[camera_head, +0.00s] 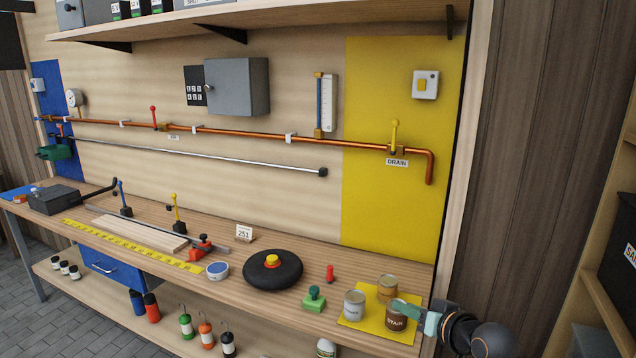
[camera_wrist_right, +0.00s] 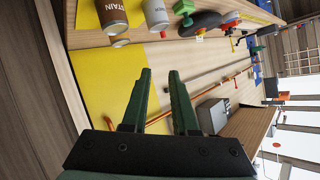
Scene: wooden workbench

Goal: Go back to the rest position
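My right gripper (camera_head: 408,311) comes in from the right at the bench's right end, beside the brown stain can (camera_head: 396,318). In the right wrist view my right gripper (camera_wrist_right: 160,74) has two green fingers standing apart with nothing between them. The stain can also shows in the wrist view (camera_wrist_right: 112,15), off to the side of the fingers. From the head view I cannot tell whether the fingers touch the can. My left gripper is not in view.
A grey can (camera_head: 354,305) and a tan-lidded can (camera_head: 387,288) stand on a yellow mat (camera_head: 350,323). A green stamp-like item (camera_head: 314,299) and a black disc with a yellow knob (camera_head: 272,270) are left of them. A copper pipe (camera_head: 330,143) runs along the wall.

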